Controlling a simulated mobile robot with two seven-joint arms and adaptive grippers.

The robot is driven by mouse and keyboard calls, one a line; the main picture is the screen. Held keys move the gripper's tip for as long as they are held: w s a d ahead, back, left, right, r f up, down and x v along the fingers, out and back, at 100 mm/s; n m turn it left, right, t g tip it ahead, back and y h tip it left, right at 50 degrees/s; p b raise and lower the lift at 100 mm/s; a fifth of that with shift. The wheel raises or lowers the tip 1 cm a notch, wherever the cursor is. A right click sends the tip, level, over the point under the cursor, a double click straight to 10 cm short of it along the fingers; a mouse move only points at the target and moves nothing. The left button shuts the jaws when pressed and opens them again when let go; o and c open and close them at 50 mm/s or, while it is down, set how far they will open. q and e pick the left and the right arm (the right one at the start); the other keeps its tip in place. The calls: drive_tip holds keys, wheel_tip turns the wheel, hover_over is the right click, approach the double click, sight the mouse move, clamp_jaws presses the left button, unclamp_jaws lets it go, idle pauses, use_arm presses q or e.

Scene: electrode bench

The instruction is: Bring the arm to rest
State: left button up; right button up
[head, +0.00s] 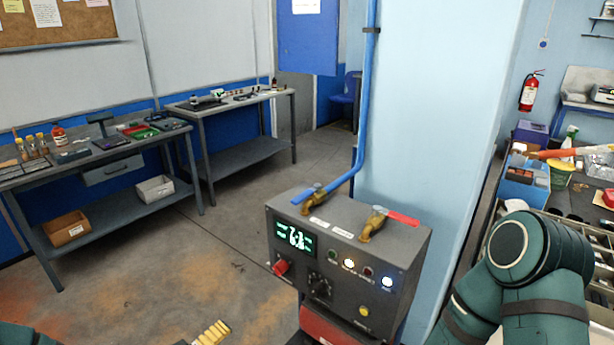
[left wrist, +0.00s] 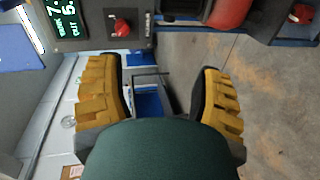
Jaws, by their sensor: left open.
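My left gripper shows at the bottom edge of the head view (head: 212,333), where only a yellow finger pad and a bit of green arm are in the picture. In the left wrist view my left gripper (left wrist: 161,90) shows both yellow-padded fingers spread wide, with nothing between them. It is apart from the grey control box (head: 345,255), at the box's left in the head view. My right arm (head: 530,265) is bent at the right edge of the head view.
The control box has a lit display (head: 296,239), a red knob (head: 281,268) and two brass valves with blue and red levers. Workbenches with tools (head: 110,165) stand at the left. A cluttered bench (head: 515,188) lies by my right arm. The floor (head: 190,260) between is clear.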

use_arm(q)
drive_tip(key=s+d+f+m+g+y, duration=0.2)
drive_tip(key=s+d+f+m+g, duration=0.2)
drive_tip(key=s, duration=0.3)
drive_tip(key=s+d+f+m+g+y, duration=0.3)
drive_tip(key=s+d+f+g, duration=0.2)
drive_tip(key=s, duration=0.3)
drive_tip(key=shift+s+d+m+g+y, duration=0.3)
drive_tip(key=shift+m+g, duration=0.1)
drive_tip(key=shift+g, duration=0.4)
drive_tip(key=shift+w+f, duration=0.1)
